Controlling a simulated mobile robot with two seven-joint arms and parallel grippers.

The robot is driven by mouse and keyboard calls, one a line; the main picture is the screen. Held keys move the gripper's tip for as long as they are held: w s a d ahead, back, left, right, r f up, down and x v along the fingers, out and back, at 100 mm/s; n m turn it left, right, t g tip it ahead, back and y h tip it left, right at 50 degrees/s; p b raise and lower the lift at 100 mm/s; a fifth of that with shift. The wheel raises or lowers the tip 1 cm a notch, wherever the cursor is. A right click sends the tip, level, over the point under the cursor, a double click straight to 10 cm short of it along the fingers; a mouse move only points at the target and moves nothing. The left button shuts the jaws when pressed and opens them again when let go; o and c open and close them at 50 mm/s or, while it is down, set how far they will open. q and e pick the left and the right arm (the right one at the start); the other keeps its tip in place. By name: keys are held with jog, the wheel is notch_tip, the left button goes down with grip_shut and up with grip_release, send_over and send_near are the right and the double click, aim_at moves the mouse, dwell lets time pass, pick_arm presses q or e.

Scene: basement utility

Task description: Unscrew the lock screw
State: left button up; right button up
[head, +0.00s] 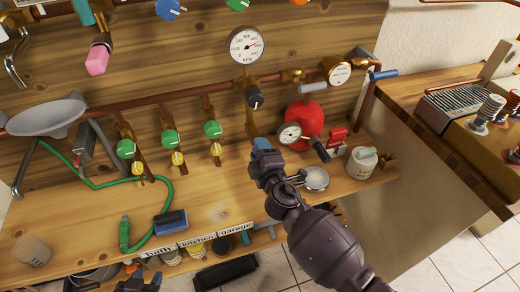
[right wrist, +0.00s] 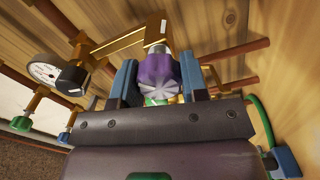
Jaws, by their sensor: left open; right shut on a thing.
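In the right wrist view a purple fluted knob (right wrist: 158,72), which looks like the lock screw, sits on brass pipework between the two blue fingers of my right gripper (right wrist: 160,82). The fingers are shut on it from both sides. In the head view my right gripper (head: 264,150) is at the board below the black-knobbed valve (head: 254,98), and it hides the knob. My left gripper (head: 140,281) is at the bottom edge of the head view, in front of the bench, open and partly cut off.
A pressure gauge (head: 246,45) is above, and a red tank (head: 304,122) with a small gauge (head: 289,133) stands close to my right gripper. Green-knobbed valves (head: 169,138) are to the left. A blue block (head: 171,221) and green hose (head: 95,184) lie on the bench (head: 220,205).

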jog(key=n, duration=0.3)
jog(key=shift+n, duration=0.3)
jog(key=shift+n+p, duration=0.5)
jog(key=shift+n, duration=1)
jog(key=o, duration=0.9)
jog(key=v, duration=1)
jog(key=shift+s+d, duration=0.1)
jog(key=shift+s, duration=0.3)
